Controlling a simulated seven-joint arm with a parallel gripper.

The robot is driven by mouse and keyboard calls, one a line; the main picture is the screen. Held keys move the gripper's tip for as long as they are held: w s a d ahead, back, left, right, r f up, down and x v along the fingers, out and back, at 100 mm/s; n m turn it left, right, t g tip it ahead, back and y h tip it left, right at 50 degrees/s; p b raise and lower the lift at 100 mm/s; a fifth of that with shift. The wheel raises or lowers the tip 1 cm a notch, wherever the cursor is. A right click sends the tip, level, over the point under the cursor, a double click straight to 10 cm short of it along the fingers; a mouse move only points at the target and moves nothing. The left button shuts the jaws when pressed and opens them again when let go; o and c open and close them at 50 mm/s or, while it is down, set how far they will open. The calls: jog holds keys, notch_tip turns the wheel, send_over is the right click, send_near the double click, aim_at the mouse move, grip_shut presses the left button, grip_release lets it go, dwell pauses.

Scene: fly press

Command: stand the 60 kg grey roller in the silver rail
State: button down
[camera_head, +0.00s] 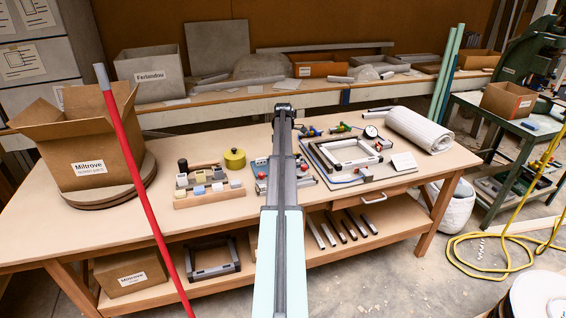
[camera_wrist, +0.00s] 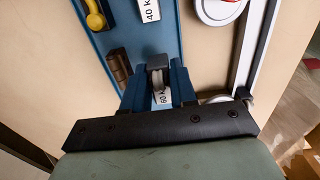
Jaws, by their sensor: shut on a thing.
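In the wrist view, my gripper (camera_wrist: 157,84) is shut on the grey roller (camera_wrist: 157,65), which shows between the two fingers. A white label reading 60 kg (camera_wrist: 163,98) lies just below it on the blue tray (camera_wrist: 102,40). The roller is at or just over the tray; I cannot tell whether it still touches it. A pale silver strip (camera_wrist: 262,40), which looks like the silver rail, runs along the right, apart from the gripper. In the head view, my arm hides the gripper and the roller.
The tray also holds a yellow piece (camera_wrist: 95,14), a brown roller (camera_wrist: 118,65) and a 40 kg label (camera_wrist: 149,9). A silver frame (camera_head: 345,152) lies on a board to the right. A wooden block rack (camera_head: 209,198) stands left. A red pole (camera_head: 140,180) crosses the left foreground.

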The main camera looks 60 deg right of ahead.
notch_tip(320, 180, up, 4)
jog(key=shift+r, duration=0.45)
jog(key=shift+s+d+r, duration=0.1)
jog(key=shift+s, duration=0.25)
jog(key=s+a+f, duration=0.1)
jog(key=s+a, duration=0.1)
jog(key=a, duration=0.1)
jog(key=s+a+f, duration=0.1)
jog(key=s+a, duration=0.2)
jog(key=a, duration=0.1)
jog(key=s+a+f, duration=0.1)
jog(key=s+a, duration=0.1)
jog(key=a, duration=0.1)
jog(key=shift+s+a+f, duration=0.1)
jog(key=shift+s+a, duration=0.2)
jog(key=shift+a, duration=0.1)
jog(key=shift+w+d+f, duration=0.1)
jog(key=shift+d+f, duration=0.05)
jog(key=shift+f, duration=1.7)
jog(key=shift+f, duration=0.95)
